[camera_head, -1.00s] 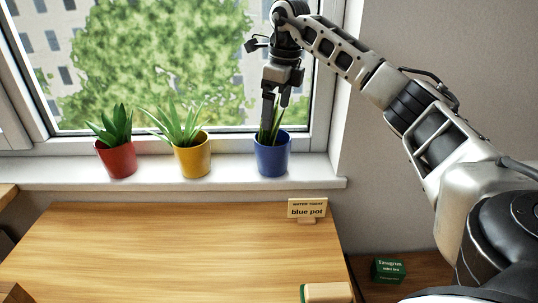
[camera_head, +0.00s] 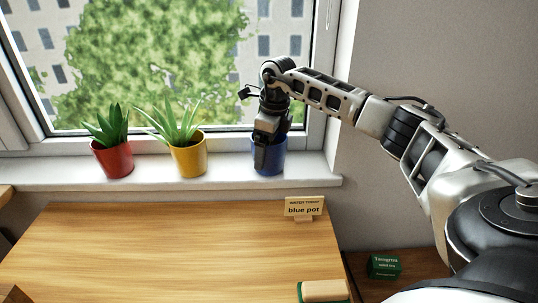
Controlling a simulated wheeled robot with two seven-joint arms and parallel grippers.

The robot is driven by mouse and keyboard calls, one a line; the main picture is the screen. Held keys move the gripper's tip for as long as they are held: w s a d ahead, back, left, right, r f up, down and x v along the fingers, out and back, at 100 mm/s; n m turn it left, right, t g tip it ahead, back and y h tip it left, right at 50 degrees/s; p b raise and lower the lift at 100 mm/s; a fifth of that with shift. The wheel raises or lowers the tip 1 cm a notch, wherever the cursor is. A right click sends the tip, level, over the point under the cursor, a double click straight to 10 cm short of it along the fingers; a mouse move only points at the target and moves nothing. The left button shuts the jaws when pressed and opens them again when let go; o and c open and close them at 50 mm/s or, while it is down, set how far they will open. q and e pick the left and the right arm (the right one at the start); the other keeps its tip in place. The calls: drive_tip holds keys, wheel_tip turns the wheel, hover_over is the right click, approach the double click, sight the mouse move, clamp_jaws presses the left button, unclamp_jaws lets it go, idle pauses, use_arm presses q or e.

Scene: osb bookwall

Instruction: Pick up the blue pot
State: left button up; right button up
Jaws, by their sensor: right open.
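The blue pot (camera_head: 276,162) stands upright on the white window sill at the right end of the row of pots. My right gripper (camera_head: 262,165) is down at the pot, with one dark finger in front of its near wall. The gripper covers much of the pot and its plant. The far finger is hidden, so I cannot tell whether it is inside the pot or behind it. The jaws are open, and the pot still rests on the sill. My left gripper is not in view.
A yellow pot (camera_head: 189,160) and a red pot (camera_head: 113,160) with plants stand to the left on the sill (camera_head: 225,181). A "blue pot" sign (camera_head: 304,207) stands on the wooden table (camera_head: 165,250). A green box (camera_head: 384,267) sits at the lower right. The window is behind.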

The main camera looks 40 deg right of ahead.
drive_tip(key=shift+r, duration=0.1)
drive_tip(key=c, duration=1.2)
drive_tip(key=shift+c, duration=0.2)
